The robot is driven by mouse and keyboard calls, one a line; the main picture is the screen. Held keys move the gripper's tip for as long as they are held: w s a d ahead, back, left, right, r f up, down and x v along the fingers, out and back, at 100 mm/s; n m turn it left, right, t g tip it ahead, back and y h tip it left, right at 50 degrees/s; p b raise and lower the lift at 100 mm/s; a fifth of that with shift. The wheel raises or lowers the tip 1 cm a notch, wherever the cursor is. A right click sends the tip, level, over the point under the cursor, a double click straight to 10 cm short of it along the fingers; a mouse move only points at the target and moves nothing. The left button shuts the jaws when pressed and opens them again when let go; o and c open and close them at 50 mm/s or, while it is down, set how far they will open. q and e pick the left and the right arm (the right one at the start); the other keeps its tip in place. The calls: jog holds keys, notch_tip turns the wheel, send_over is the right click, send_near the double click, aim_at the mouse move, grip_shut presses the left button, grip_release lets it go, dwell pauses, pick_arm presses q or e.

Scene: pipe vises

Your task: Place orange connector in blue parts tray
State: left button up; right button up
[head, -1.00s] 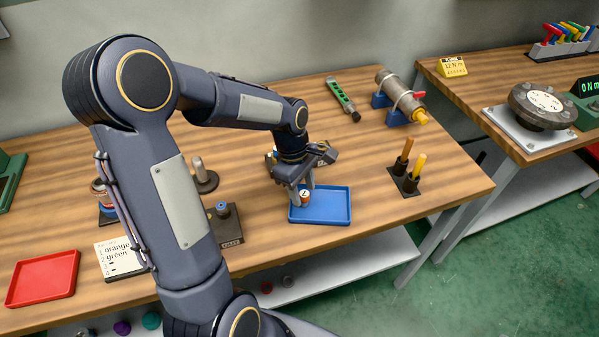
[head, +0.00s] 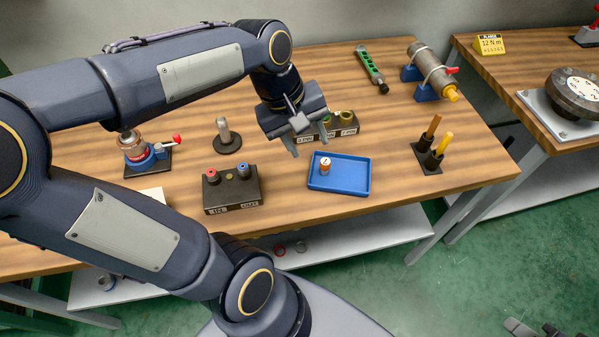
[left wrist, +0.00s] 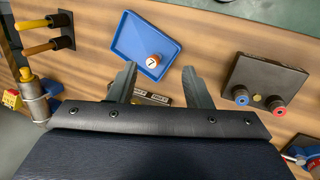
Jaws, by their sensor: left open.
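The orange connector (head: 325,166), a small cylinder with a white top, stands inside the blue parts tray (head: 358,188), near its far left corner. In the left wrist view the connector (left wrist: 153,61) shows a "7" on its top, and the tray (left wrist: 128,48) lies beyond my fingertips. My left gripper (head: 294,145) is open and empty, above the table to the left of the tray and apart from the connector. Its two fingers (left wrist: 160,75) are spread in the left wrist view. My right gripper is not in view.
A dark block with red and blue parts (head: 232,190) stands left of the tray. A labelled rack (head: 340,126) sits behind the tray. A holder with two upright handles (head: 430,158) is on the right. Table space between tray and holder is clear.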

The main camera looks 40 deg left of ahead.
pick_arm(q)
jog(key=s+d+f+m+t, duration=0.2)
jog(key=s+d+m+t, duration=0.1)
jog(key=s+m, duration=0.5)
jog(key=shift+s+d+f+m+h, duration=0.4)
jog(key=shift+s+d, duration=0.05)
jog(key=shift+d, duration=0.2)
